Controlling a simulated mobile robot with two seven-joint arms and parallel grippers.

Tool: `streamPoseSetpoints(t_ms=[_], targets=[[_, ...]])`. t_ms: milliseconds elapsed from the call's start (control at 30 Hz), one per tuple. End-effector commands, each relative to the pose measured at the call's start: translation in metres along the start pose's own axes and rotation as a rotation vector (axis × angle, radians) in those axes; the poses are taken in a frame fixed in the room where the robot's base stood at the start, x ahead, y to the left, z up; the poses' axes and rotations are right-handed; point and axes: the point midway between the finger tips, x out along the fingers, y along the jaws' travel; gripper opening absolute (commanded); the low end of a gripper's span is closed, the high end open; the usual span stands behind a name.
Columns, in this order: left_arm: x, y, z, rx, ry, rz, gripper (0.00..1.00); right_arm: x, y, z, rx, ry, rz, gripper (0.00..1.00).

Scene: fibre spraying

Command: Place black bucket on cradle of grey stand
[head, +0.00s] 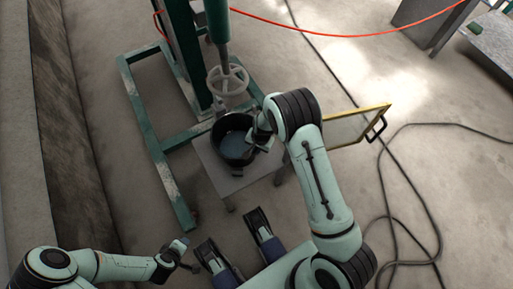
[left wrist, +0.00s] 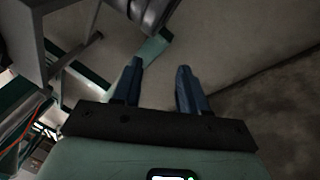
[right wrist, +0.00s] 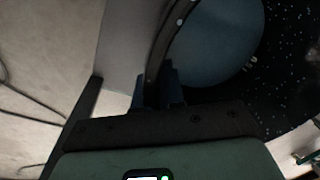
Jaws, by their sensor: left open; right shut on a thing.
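The black bucket (head: 235,152) is upright over the top of the small grey stand (head: 222,182), with a bluish inside. I cannot tell whether its base rests on the stand, and the cradle is hidden beneath it. My right gripper (head: 262,143) is at the bucket's right rim. In the right wrist view my right gripper (right wrist: 165,88) is shut on the wall of the bucket (right wrist: 285,65), which fills the upper right. My left gripper (head: 182,252) is low at the bottom left, away from the bucket. In the left wrist view my left gripper (left wrist: 158,85) is open and empty.
A green metal frame (head: 160,150) with a pale handwheel (head: 228,80) stands just behind and left of the bucket. A yellow-edged panel (head: 355,128) is to the right. Dark cables (head: 405,185) lie on the floor at right. An orange hose (head: 350,32) crosses the top.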

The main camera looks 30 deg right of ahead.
Motion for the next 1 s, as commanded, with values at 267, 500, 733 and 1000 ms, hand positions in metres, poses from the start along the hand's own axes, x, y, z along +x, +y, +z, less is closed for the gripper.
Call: streamPoseSetpoints(t_ms=[267,500,733,1000], targets=[[0.001,-0.002,0.003,-0.001,-0.009,-0.003,0.43,0.0,-0.002,-0.001,0.0,0.003,-0.004,0.0],[0.001,-0.003,0.004,-0.002,-0.013,-0.005,0.43,0.002,0.0,0.0,0.0,0.001,0.0,0.34],[0.0,-0.002,0.003,-0.002,-0.01,-0.003,0.43,0.0,0.0,0.0,0.0,0.001,0.0,0.34],[-0.019,0.007,0.016,0.006,-0.051,0.007,0.43,-0.043,-0.002,0.0,0.0,0.002,-0.004,0.34]])
